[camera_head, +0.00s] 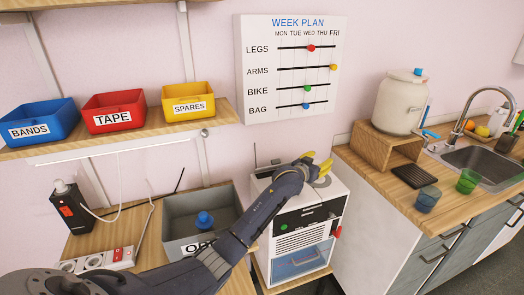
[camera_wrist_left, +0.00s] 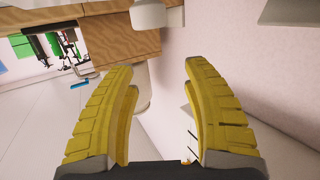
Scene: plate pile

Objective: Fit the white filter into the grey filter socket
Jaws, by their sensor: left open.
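I cannot make out the white filter or the grey filter socket in either view. My left gripper (camera_head: 319,163) is over the top of the white machine (camera_head: 312,208), its yellow fingers pointing up and to the right. In the left wrist view the fingers (camera_wrist_left: 158,95) are wide apart with nothing between them. The arm and gripper hide part of the machine's top. The machine has a dark panel with a green button, a vent grille and a clear blue drawer. My right gripper is not in view.
A grey bin (camera_head: 172,210) with a blue-knobbed thing (camera_head: 204,220) in it stands left of the machine, its label partly hidden by my arm. Blue, red and yellow bins sit on the shelf (camera_head: 222,116). A counter (camera_head: 440,205) with a white dispenser (camera_head: 399,104) is at the right.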

